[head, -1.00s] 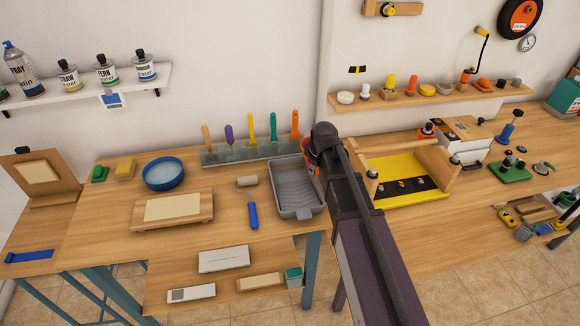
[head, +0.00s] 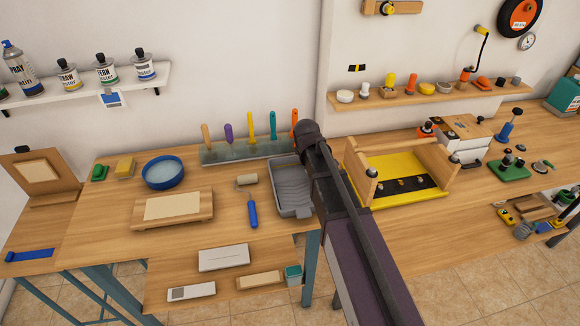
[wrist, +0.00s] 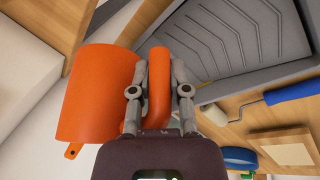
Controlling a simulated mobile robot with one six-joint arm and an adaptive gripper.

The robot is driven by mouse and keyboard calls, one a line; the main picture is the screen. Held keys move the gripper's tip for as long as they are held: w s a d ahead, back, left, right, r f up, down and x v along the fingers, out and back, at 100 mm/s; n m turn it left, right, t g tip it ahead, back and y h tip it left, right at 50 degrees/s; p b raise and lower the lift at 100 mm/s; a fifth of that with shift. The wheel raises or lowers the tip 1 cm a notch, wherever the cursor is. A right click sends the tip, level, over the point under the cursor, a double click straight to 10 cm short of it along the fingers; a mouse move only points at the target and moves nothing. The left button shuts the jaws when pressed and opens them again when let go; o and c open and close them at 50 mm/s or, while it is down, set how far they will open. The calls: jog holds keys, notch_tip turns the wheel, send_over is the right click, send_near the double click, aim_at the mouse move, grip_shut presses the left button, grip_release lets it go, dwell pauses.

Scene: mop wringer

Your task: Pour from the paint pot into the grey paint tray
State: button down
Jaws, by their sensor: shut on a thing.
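The orange paint pot (wrist: 95,95) fills the left of the wrist view. My gripper (wrist: 160,75) is shut on its upright loop handle, one finger on each side. The pot's mouth and contents do not show, and I cannot tell its tilt. In the head view my gripper (head: 308,140) is over the back right of the grey paint tray (head: 290,200), and the pot is hidden behind my arm. The ribbed tray (wrist: 275,75) also shows beyond the handle in the wrist view. No paint stream is visible.
A roller with a blue handle (head: 252,213) lies left of the tray. A rack of coloured tools (head: 225,153) stands behind it. A yellow wooden-sided frame (head: 400,165) stands close on the right. A blue bowl (head: 162,173) is farther left.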

jog(key=shift+a+h, duration=0.25)
jog(key=shift+h, duration=0.05)
jog(key=shift+a+f+h+b, duration=0.55)
jog(key=shift+f+h+b, duration=0.2)
jog(key=shift+b, duration=0.3)
dwell(0.6)
jog(key=shift+a+r+h, duration=0.15)
jog(key=shift+r+h, duration=0.3)
jog(key=shift+h, duration=0.5)
dwell(0.9)
jog(key=shift+f+t+h+b, duration=0.3)
jog(key=shift+h+b, duration=0.6)
jog(key=shift+b, duration=0.25)
dwell(1.7)
jog(key=shift+r+h, duration=0.3)
jog(key=shift+h, duration=0.1)
dwell(1.1)
